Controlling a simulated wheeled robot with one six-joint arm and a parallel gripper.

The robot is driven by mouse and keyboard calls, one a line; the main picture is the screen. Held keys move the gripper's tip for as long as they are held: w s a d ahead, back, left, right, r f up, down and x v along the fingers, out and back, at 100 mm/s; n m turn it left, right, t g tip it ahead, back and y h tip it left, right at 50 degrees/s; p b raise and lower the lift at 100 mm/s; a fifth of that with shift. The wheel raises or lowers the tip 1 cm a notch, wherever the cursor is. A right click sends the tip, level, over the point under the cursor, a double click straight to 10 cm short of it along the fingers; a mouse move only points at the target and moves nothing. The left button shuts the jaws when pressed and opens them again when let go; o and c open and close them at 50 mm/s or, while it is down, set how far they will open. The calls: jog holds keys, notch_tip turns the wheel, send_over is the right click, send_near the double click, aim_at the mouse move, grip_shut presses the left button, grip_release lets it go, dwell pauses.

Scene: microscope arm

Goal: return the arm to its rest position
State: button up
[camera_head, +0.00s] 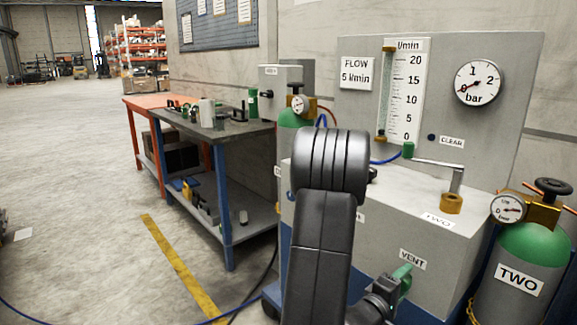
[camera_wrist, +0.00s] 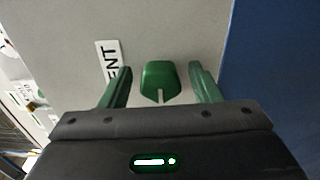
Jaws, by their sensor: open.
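My gripper (camera_wrist: 162,76) is open in the wrist view, with one green finger on each side of a green handle (camera_wrist: 160,82). A gap shows between the handle and each finger. The handle is in front of a grey panel, beside a label ending in "ENT". In the head view my black arm (camera_head: 322,220) rises in front of the grey cabinet and bends down to the right. Its dark wrist (camera_head: 375,300) is just below the "VENT" label (camera_head: 412,259). A green part shows there, but I cannot tell handle from finger.
The grey cabinet (camera_head: 455,245) carries a flow tube, a bar gauge (camera_head: 478,82) and a metal lever (camera_head: 440,165). A green-topped cylinder marked TWO (camera_head: 518,280) stands at right. A cluttered workbench (camera_head: 235,131) is at left. The floor further left is open.

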jog(key=m+b, duration=0.3)
jog(key=m, duration=0.3)
jog(key=shift+f, duration=0.15)
jog(key=m+b, duration=0.2)
jog(key=m, duration=0.2)
jog(key=shift+m+b, duration=0.85)
jog(key=shift+m, duration=0.85)
